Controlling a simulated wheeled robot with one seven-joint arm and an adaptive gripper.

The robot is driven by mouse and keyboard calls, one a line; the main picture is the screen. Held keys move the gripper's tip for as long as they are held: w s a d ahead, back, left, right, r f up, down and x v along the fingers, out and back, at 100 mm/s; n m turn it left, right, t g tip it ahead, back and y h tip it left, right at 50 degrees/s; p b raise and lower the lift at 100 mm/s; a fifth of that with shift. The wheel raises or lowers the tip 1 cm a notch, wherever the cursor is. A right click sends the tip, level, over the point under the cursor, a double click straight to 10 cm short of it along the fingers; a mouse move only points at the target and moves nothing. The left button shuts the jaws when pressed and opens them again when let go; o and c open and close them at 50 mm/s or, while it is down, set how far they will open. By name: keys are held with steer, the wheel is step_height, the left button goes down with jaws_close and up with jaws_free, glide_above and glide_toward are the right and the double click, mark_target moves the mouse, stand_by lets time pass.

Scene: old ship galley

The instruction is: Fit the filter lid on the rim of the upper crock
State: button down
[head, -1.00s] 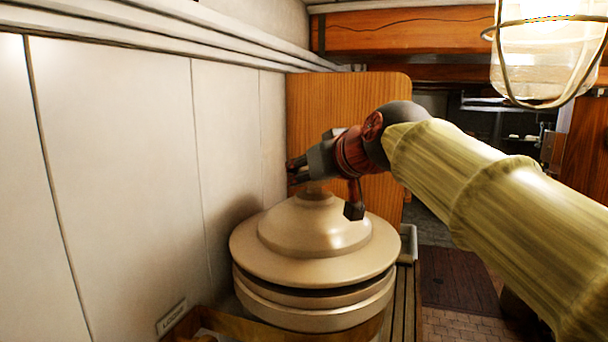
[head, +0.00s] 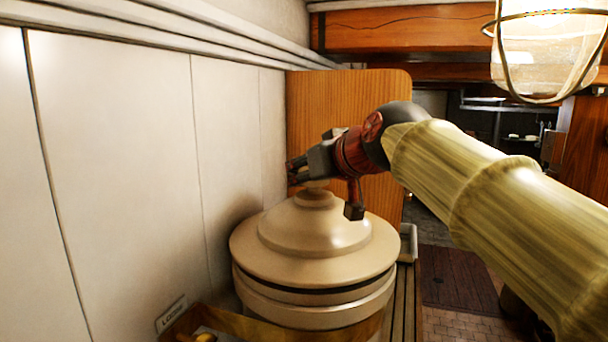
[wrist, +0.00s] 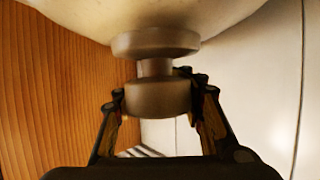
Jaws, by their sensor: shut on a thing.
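The filter lid (head: 280,262) is a cream, stepped disc with a round knob on top. It sits level over the upper crock (head: 315,312), with a thin dark line between the lid's edge and the rim. I cannot tell whether they touch all round. My gripper (head: 300,172) is at the knob, coming in from the right above the lid. In the wrist view my gripper (wrist: 160,97) is shut on the knob (wrist: 157,98), with a finger on each side. The far side of the rim is hidden by the lid.
A pale panelled wall (head: 120,170) stands close on the left, and a wooden board (head: 345,100) stands behind the crock. A caged lamp (head: 545,55) hangs at the upper right.

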steer(key=shift+f+b, duration=0.6)
stand_by(0.4)
steer(key=c, duration=1)
jaws_free()
